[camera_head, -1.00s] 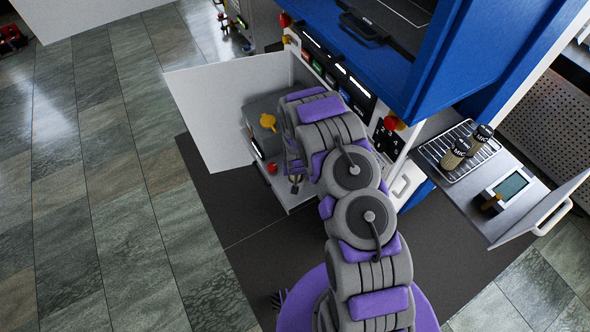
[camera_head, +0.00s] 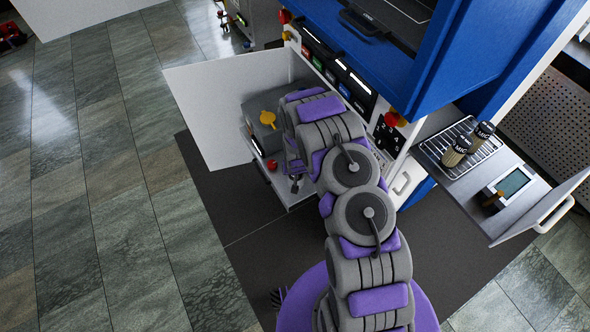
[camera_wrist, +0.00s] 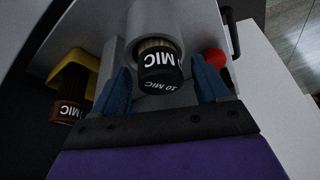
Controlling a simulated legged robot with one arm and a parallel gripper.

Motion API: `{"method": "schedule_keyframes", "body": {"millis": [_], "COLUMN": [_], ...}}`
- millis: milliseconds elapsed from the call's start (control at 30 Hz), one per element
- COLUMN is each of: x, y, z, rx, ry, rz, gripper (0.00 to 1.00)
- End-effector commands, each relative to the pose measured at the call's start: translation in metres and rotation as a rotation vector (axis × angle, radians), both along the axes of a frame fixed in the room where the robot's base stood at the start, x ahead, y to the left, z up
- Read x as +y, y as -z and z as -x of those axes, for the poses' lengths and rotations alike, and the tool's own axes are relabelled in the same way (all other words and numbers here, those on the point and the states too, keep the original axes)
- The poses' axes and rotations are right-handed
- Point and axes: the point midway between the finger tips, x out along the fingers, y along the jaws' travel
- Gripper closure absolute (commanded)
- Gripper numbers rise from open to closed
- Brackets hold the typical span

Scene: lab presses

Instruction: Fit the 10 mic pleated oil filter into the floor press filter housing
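The 10 mic pleated oil filter (camera_wrist: 160,68) shows in the wrist view, with a black cap lettered "10 MIC" and a pale pleated body. Its far end is inside the mouth of a grey cylindrical housing (camera_wrist: 143,20); the cap and a short length of pleats stick out. How deep it sits is hidden. My gripper (camera_wrist: 165,85) has its blue fingers spread on either side of the cap, with a gap visible on both sides. In the head view my arm covers the housing and filter inside the open press cabinet (camera_head: 290,195).
In the wrist view a brown-capped MIC filter (camera_wrist: 68,110) sits by a yellow part (camera_wrist: 75,72) at left; a red knob (camera_wrist: 215,58) is at right. An open white door (camera_head: 215,110) flanks the cabinet.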

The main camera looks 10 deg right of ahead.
Motion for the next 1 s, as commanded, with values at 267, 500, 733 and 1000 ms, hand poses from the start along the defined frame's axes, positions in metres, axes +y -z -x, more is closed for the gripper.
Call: {"method": "schedule_keyframes", "body": {"millis": [267,500,733,1000], "x": [0.000,0.000,0.002,0.004], "y": [0.000,-0.015,-0.053,-0.097], "z": [0.000,0.003,0.019,0.037], "rx": [0.000,-0.004,-0.002,-0.002], "ry": [0.000,0.000,0.001,0.000], "rz": [0.000,0.001,0.000,0.000], "gripper": [0.20,0.20,0.20,0.20]}}
